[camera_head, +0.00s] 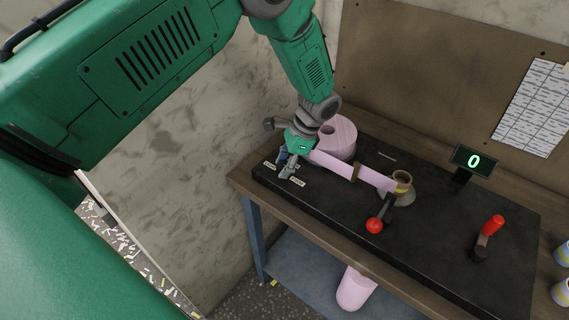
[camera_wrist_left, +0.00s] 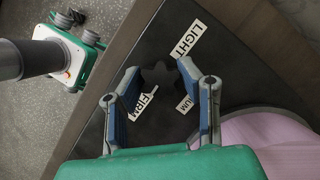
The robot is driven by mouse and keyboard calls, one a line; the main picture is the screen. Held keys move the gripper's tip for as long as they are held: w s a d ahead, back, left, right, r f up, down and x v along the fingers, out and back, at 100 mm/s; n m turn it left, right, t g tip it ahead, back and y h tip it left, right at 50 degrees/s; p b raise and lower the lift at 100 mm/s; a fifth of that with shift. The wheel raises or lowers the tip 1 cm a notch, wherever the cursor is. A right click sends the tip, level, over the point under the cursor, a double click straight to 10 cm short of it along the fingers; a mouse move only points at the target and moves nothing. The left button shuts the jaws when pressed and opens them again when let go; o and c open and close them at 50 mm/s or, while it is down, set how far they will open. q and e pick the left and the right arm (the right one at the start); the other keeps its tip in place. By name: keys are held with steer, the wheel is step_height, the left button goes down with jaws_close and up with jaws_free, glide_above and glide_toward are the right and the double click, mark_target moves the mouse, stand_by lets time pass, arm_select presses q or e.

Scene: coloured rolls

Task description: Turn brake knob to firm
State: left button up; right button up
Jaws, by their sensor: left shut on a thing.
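The brake knob (camera_wrist_left: 158,76) is dark and lobed, and shows in the left wrist view on the black board. Three white labels lie around it: LIGHT (camera_wrist_left: 187,40), one partly covered that ends in "IUM" (camera_wrist_left: 185,104), and FIRM (camera_wrist_left: 144,106). My left gripper (camera_wrist_left: 160,69) is shut on the knob, with its blue-padded fingers at either side. In the head view my left gripper (camera_head: 287,168) is at the left end of the black board (camera_head: 440,244), and it hides the knob there. My right gripper is not in view.
A pink roll (camera_head: 340,138) stands just behind my left gripper. Its strip (camera_head: 333,163) runs right to a brass-coloured piece (camera_head: 402,178). A red-ball lever (camera_head: 375,225), a red handle (camera_head: 493,226) and a display reading 0 (camera_head: 474,161) stand further right.

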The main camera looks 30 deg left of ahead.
arm_select(q)
steer(key=shift+w+m, duration=0.1)
steer(key=shift+m, duration=0.2)
stand_by(0.4)
steer(key=o, duration=1.1)
steer(key=shift+o, duration=0.2)
steer(key=shift+w+r, duration=0.1)
steer(key=shift+r, duration=0.2)
steer(key=v, duration=1.1)
steer(key=shift+d, duration=0.15)
steer(key=shift+r, duration=0.1)
